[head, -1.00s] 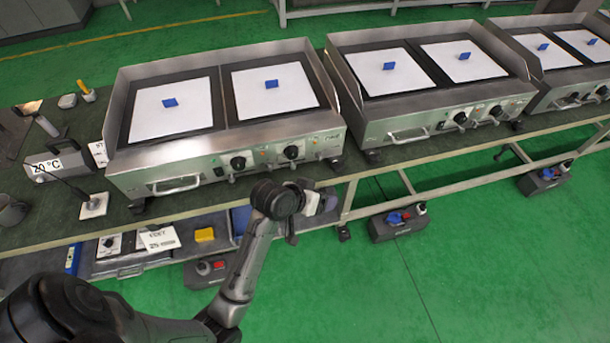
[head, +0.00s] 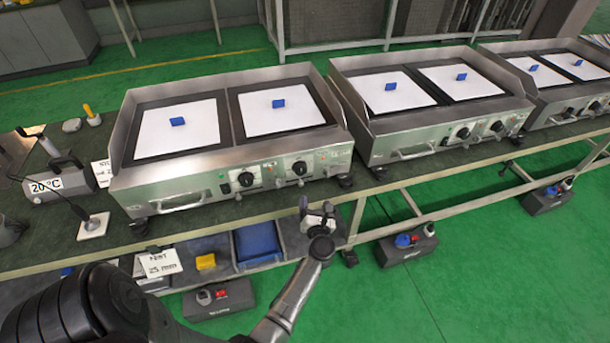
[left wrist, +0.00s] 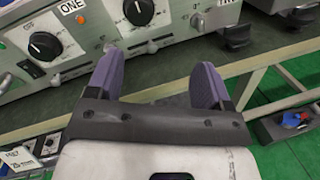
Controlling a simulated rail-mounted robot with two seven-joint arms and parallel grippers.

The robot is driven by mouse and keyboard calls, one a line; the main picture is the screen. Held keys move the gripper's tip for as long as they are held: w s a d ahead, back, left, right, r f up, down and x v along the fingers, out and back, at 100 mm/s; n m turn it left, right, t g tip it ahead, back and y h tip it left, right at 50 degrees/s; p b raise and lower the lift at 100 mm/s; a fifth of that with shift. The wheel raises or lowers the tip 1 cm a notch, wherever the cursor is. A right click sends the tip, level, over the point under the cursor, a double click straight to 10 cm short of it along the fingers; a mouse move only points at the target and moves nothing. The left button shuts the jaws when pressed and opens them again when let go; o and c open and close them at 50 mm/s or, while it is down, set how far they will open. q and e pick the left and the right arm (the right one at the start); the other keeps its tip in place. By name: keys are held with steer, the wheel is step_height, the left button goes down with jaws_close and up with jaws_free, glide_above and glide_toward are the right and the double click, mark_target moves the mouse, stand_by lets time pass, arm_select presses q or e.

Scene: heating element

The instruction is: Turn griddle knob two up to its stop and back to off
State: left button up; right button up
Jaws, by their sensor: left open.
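The nearest steel griddle (head: 230,165) stands on the bench with two black knobs on its front panel. The right knob (head: 300,168), apparently knob two, shows in the left wrist view (left wrist: 138,10) at the top edge, beside a partly cut-off "TWO" label (left wrist: 228,3). The left knob (head: 246,179) shows in the left wrist view (left wrist: 45,45) near the "ONE" label (left wrist: 71,6). My left gripper (head: 318,208) is open and empty, in front of and below the right knob, apart from the panel. Its purple fingers (left wrist: 157,80) point toward the griddle. My right gripper is not seen.
The bench edge (head: 200,229) runs below the griddle. A shelf under it holds a blue bin (head: 258,244) and a yellow block (head: 206,261). More griddles (head: 430,110) stand to the right. Green floor (head: 480,280) is open at the lower right.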

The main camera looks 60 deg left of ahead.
mark_target(301, 172)
arm_select(q)
steer(key=w+a+n, duration=0.1)
steer(key=a, duration=0.3)
steer(key=w+a+n+g+b, duration=0.1)
steer(key=a, duration=0.3)
steer(key=w+a+n+g+y+b, duration=0.1)
steer(key=a+n, duration=0.1)
steer(key=a, duration=0.3)
steer(key=shift+w+r, duration=0.1)
steer(key=shift+w+a+b, duration=0.1)
steer(key=shift+a+b, duration=0.2)
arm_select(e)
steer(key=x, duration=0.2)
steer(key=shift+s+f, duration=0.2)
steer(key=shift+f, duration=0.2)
arm_select(q)
steer(key=c, duration=0.9)
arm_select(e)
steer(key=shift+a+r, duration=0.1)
